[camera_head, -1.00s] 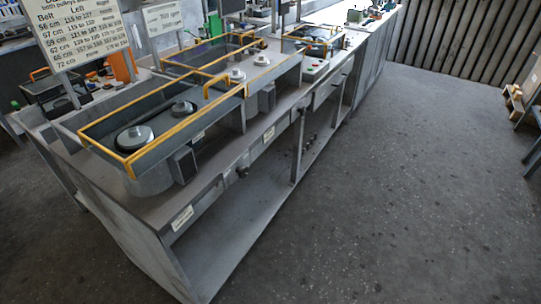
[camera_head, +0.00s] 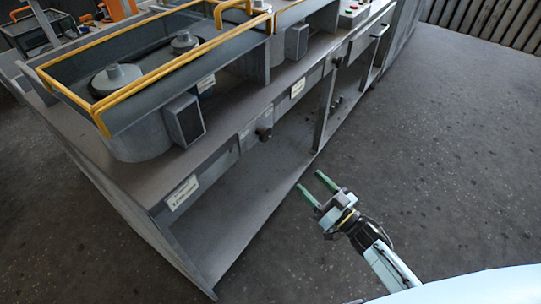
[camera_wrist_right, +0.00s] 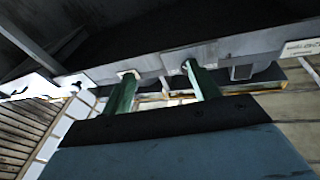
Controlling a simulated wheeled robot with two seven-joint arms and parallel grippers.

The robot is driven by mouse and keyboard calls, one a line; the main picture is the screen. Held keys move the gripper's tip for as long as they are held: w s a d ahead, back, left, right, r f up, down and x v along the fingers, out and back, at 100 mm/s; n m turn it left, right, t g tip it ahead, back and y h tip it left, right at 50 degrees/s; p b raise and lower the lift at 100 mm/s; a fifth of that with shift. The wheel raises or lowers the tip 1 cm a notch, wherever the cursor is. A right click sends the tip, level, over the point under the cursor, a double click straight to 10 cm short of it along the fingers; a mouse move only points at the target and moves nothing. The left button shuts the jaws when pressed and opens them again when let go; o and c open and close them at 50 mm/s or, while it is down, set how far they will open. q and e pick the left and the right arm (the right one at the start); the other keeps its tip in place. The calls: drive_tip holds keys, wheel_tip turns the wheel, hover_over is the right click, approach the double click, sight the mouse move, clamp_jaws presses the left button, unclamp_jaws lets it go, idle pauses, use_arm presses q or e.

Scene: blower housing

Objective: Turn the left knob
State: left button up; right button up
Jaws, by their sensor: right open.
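The left knob (camera_head: 264,134) is a small dark knob on the front panel of the long grey bench, below the nearer blower housing. A second dark knob (camera_head: 337,62) sits farther along the same front. My right gripper (camera_head: 309,180) has green fingers, open and empty. It is in front of the bench over the floor, below and to the right of the left knob in the head view, and apart from it. In the right wrist view, the open fingers (camera_wrist_right: 159,70) point toward the bench's underside; I cannot surely make out the knob there. My left gripper is not in view.
The grey bench (camera_head: 150,185) has an open lower shelf (camera_head: 232,215) and upright supports. Yellow-railed guards enclose pulleys (camera_head: 116,77) on top. A dark box (camera_head: 184,120) juts out beside the nearer housing. The concrete floor (camera_head: 440,150) on the right is clear.

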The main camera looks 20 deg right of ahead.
sight(268, 135)
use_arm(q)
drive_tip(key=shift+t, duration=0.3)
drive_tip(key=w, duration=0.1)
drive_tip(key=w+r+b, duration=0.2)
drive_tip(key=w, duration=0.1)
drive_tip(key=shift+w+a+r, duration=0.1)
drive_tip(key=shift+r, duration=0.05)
use_arm(e)
drive_tip(key=w+a+r+n+y, duration=0.1)
drive_tip(key=w+a+r, duration=0.2)
drive_tip(key=w+a+r+n+y, duration=0.1)
drive_tip(key=w+a+r+y, duration=0.1)
drive_tip(key=w+a+r, duration=0.1)
drive_tip(key=w+a+r+n+y, duration=0.1)
drive_tip(key=w+a+r+y, duration=0.1)
drive_tip(key=w+a+r, duration=0.1)
drive_tip(key=shift+w+r, duration=0.25)
drive_tip(key=shift+r, duration=0.3)
drive_tip(key=shift+w+r, duration=0.25)
drive_tip(key=shift+r, duration=0.25)
drive_tip(key=c, duration=1)
